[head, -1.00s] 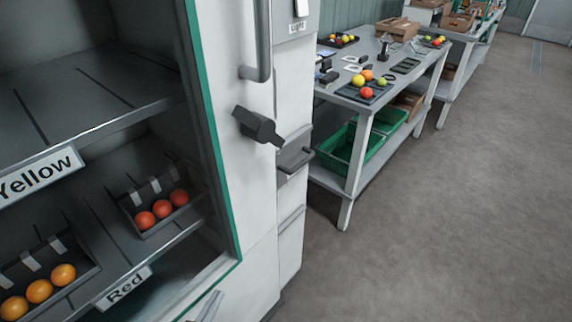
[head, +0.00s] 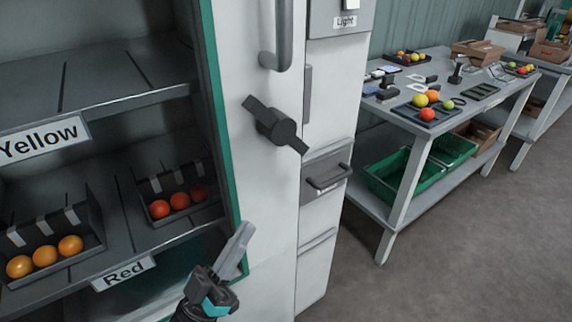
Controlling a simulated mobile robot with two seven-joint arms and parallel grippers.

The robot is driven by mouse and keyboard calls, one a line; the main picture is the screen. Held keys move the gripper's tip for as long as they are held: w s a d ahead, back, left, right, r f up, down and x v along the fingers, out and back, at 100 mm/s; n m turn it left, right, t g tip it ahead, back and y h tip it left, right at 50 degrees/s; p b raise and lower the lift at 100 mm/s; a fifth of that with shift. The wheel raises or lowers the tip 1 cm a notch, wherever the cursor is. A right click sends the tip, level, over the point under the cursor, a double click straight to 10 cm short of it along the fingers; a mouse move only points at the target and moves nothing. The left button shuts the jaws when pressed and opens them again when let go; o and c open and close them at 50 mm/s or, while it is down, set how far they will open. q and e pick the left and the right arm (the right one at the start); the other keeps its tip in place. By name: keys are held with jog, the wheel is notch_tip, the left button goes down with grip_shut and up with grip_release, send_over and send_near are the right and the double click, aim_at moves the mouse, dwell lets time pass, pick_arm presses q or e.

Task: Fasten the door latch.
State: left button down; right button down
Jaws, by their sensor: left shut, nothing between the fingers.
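The door latch (head: 275,126) is a dark grey turning handle on the white front of the cabinet frame, below a grey vertical bar handle (head: 277,38). Its bar is tilted, from upper left to lower right. My left gripper (head: 241,240) is at the bottom middle, below and a little left of the latch and apart from it. Its fingers are together with nothing between them. My right gripper is not in view.
A cabinet with shelves labelled Yellow (head: 42,139) and Red (head: 123,273) stands at left, holding tomatoes in dark trays. Drawers (head: 326,176) are right of the latch. A workbench (head: 424,126) with tomatoes and green crates (head: 403,176) stands further right. The floor at right is clear.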

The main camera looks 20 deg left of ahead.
aim_at(279, 129)
pick_arm(q)
jog(key=x, duration=1.4)
jog(key=shift+d, duration=0.1)
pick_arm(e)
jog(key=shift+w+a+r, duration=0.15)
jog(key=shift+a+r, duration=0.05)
pick_arm(q)
jog(key=shift+b, duration=0.35)
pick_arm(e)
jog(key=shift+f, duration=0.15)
